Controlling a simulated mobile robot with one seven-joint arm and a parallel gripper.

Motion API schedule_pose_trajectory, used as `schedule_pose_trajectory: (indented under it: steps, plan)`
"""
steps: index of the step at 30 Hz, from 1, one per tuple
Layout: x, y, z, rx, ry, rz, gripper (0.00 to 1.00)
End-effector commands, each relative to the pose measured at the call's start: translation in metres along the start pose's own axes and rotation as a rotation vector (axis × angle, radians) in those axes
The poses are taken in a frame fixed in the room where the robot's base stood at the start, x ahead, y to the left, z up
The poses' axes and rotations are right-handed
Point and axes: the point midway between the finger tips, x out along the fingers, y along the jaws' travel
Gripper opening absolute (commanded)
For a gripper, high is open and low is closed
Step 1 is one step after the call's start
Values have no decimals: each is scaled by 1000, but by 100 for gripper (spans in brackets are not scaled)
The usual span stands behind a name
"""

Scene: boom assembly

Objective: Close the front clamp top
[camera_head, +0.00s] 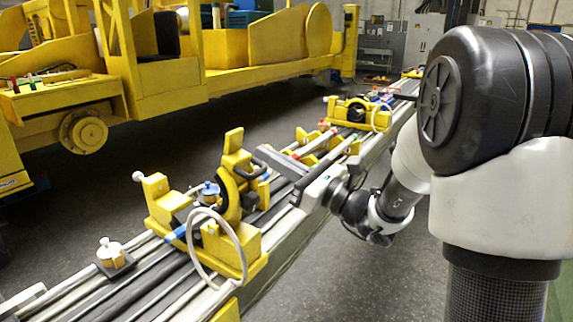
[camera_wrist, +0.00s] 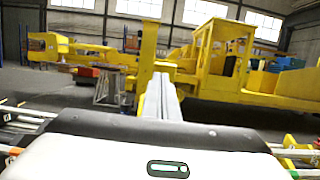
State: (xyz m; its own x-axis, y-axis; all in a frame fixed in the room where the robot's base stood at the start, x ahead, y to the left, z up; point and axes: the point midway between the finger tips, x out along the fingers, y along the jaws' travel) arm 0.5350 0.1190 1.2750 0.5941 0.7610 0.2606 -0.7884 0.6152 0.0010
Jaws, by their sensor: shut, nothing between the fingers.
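The front clamp (camera_head: 214,235) is a yellow block on the rails at the near left in the head view. Its yellow clamp top (camera_head: 236,150) stands raised, tilted up above the curved jaw. My gripper (camera_head: 262,152) is shut and empty, just to the right of the clamp top; whether they touch is not clear. In the wrist view my fingers (camera_wrist: 161,88) are together, pointing ahead. A yellow upright piece (camera_wrist: 147,62) stands at their left, perhaps the clamp top. The clamp's inner seat is partly hidden.
A pale ring handle (camera_head: 238,247) and a blue-topped knob (camera_head: 209,192) sit on the front clamp. A second yellow clamp (camera_head: 357,114) stands farther along the rails. A large yellow machine (camera_head: 265,45) fills the back. Dark floor lies between it and the rails.

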Motion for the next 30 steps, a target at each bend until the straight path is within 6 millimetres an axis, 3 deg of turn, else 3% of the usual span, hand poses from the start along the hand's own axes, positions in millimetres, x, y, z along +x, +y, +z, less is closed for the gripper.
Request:
schedule_pose_trajectory:
  steps: [3, 10, 30]
  plan:
    - [26, 1, 0, 1, 1, 4, 0]
    - [57, 1, 0, 0, 1, 2, 0]
    - [72, 1, 3, -2, 20, 1, 0]
